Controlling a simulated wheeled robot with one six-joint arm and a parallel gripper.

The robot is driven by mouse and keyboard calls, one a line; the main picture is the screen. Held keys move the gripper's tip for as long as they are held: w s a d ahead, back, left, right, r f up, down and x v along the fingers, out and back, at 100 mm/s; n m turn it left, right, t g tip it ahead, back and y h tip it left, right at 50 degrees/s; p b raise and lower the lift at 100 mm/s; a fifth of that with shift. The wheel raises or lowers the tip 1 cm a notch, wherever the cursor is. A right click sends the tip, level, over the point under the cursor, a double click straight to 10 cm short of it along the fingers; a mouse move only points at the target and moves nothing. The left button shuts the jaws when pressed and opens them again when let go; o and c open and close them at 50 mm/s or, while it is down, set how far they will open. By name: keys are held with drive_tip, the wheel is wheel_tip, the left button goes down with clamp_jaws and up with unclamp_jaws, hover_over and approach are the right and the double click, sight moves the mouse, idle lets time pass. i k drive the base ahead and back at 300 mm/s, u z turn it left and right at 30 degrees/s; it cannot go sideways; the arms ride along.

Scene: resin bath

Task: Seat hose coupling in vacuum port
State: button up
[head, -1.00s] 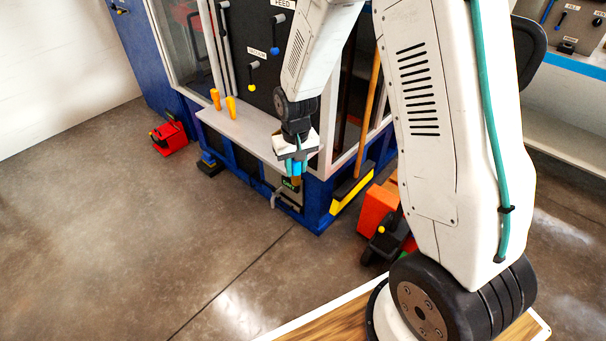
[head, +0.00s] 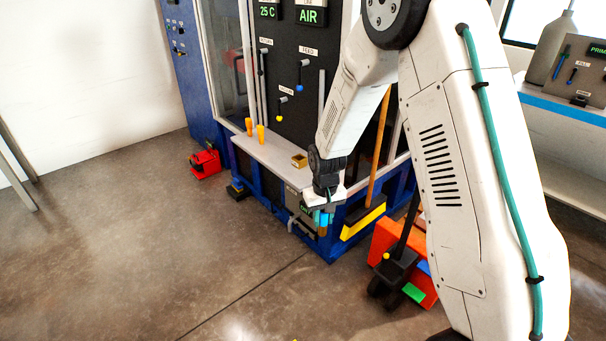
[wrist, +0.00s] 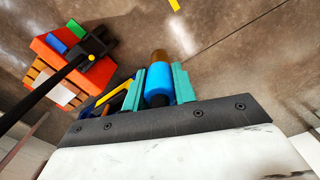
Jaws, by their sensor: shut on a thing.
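My gripper (wrist: 159,84) is shut on the hose coupling (wrist: 158,87), a blue cylinder with a brass-brown end, held between teal fingers in the wrist view. The brass end points away from my wrist, and only floor shows behind it. In the head view my gripper (head: 323,210) is low by the front right corner of the blue-framed machine (head: 330,250). The coupling (head: 323,228) hangs below it, tip downward, near a grey unit with a small green display (head: 307,210). I cannot make out the vacuum port; my gripper may hide it. I cannot tell whether the coupling touches anything.
A grey shelf (head: 270,152) on the machine holds two orange cups (head: 255,132) and a small brass-coloured block (head: 299,160). A yellow-headed broom (head: 362,223) and an orange pallet-jack load (head: 385,240) stand close on the right. A red toolbox (head: 205,163) is left; the front floor is clear.

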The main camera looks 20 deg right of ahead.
sight(283, 152)
drive_tip(key=u, duration=0.8)
drive_tip(key=i, duration=2.1)
drive_tip(key=z, duration=0.8)
